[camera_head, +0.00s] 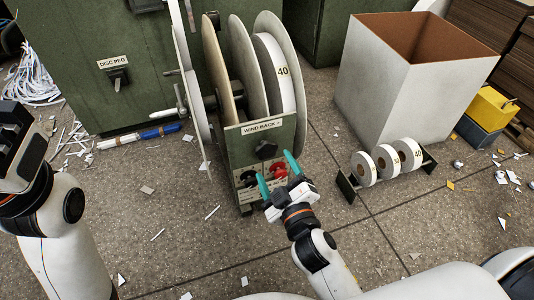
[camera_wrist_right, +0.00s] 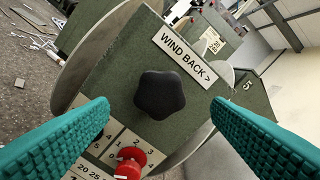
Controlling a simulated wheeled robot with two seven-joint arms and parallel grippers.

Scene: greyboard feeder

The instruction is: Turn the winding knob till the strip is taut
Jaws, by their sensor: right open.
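The winding knob is a black star-shaped knob (camera_head: 266,149) on the green feeder's front panel, below a "WIND BACK >" label (camera_head: 263,129). It fills the middle of the right wrist view (camera_wrist_right: 160,95). The pale strip (camera_head: 282,72) is wound on a large reel marked 40 above it; whether it is slack I cannot tell. My right gripper (camera_head: 277,167) is open, its teal fingers pointing at the panel. In the wrist view the fingers (camera_wrist_right: 161,102) stand wide on either side of the knob, apart from it. Of my left arm only links show at the left edge.
A small rack of rolls (camera_head: 384,163) stands on the floor to the right. A large white bin (camera_head: 400,100) is behind it. Paper scraps litter the floor. A "DISC PEG" cabinet (camera_head: 95,90) stands left.

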